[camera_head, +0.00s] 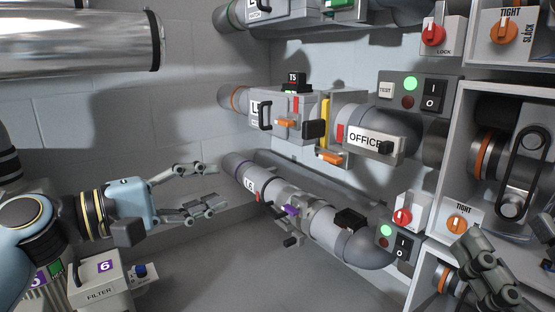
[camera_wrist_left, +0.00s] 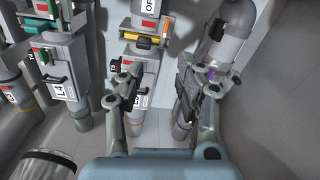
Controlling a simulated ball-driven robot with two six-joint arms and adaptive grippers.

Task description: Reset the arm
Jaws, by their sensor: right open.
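My left gripper (camera_head: 220,185) reaches in from the left in the head view. Its two fingers are spread apart with nothing between them, in the air to the left of the lower L6 pipe (camera_head: 262,189). In the left wrist view the same gripper (camera_wrist_left: 158,78) shows open and empty, with pipes behind its fingers. My right gripper (camera_head: 487,268) shows at the lower right edge of the head view, in front of the right-hand cabinet. It is open, and I see nothing held in it. Its arm is out of frame.
The OFFICE pipe (camera_head: 365,138) with levers runs along the back wall above the L6 pipe. A panel with a green light (camera_head: 409,92) is right of it. A metal duct (camera_head: 80,42) hangs upper left. A filter box (camera_head: 97,285) stands lower left. The middle floor is clear.

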